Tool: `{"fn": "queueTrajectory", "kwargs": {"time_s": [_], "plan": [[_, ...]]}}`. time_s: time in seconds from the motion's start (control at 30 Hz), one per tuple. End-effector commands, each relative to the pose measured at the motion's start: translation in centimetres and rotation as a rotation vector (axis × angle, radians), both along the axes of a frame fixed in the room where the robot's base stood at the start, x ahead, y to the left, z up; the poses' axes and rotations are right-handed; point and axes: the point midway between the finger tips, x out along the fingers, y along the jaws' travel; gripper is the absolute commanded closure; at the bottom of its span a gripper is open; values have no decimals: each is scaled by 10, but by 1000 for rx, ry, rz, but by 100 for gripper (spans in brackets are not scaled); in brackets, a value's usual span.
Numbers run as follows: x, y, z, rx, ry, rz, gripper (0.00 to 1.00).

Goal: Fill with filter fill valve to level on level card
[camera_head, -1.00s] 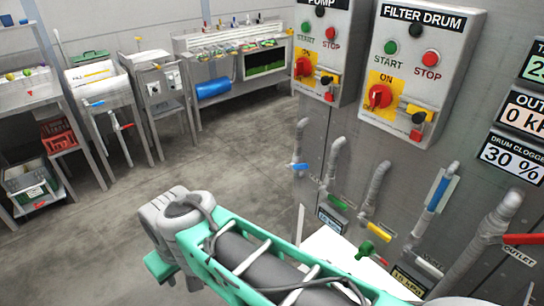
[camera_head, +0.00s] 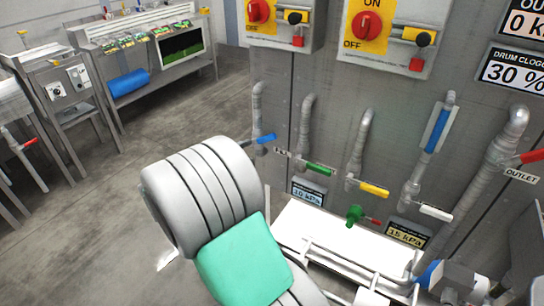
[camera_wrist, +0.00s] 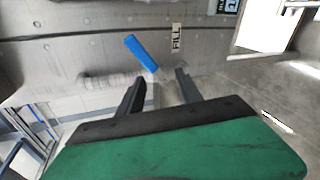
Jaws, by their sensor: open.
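The fill valve's blue handle (camera_wrist: 140,52) shows in the wrist view, with a FILL label (camera_wrist: 177,38) to its right and a grey pipe to its left. My gripper (camera_wrist: 160,78) is open and empty. Its fingers point at the panel, and the handle lies just beyond the fingertips, with no contact that I can make out. In the head view the blue handle (camera_head: 263,139) sits at the left end of the valve row, just right of my arm. My gripper is hidden there. I cannot make out a level card in either view.
Green (camera_head: 320,168), yellow (camera_head: 374,190) and white (camera_head: 436,212) handles sit close by along the panel. A white surface (camera_head: 325,240) juts out below them. Switch boxes (camera_head: 392,65) hang above. The grey floor left of my arm is clear up to the sinks.

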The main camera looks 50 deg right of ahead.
Motion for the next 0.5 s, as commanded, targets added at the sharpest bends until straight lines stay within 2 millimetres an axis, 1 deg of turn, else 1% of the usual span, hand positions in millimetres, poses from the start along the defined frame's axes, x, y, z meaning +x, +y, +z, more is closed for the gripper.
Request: {"fn": "queueTrajectory", "kwargs": {"time_s": [0.03, 0.1, 0.17, 0.27, 0.5], "plan": [[-7, -21, -20, -128, 120, -4, 58], [-13, -37, -11, -272, 260, -6, 58], [-15, -43, -4, -341, 332, -8, 58], [-15, -54, 4, -374, 366, -10, 58], [-12, -99, 5, -370, 361, -13, 58]]}}
